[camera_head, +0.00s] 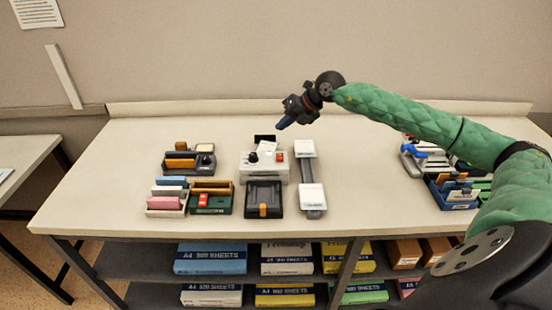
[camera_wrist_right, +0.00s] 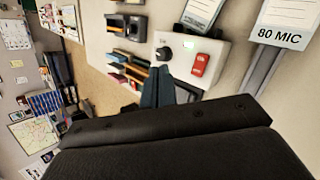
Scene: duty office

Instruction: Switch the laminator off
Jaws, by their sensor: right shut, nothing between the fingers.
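The laminator (camera_head: 252,172) is a white box near the middle of the table, with a black knob (camera_head: 252,157) and a red switch (camera_head: 279,156) on top. My left gripper is not in view.
A grey strip with white ends (camera_head: 311,197) lies right of the laminator, and a black tray (camera_head: 263,193) in front. Organisers (camera_head: 210,204) with coloured items stand left. More trays (camera_head: 452,201) stand right, near my right arm. The table's back left is clear.

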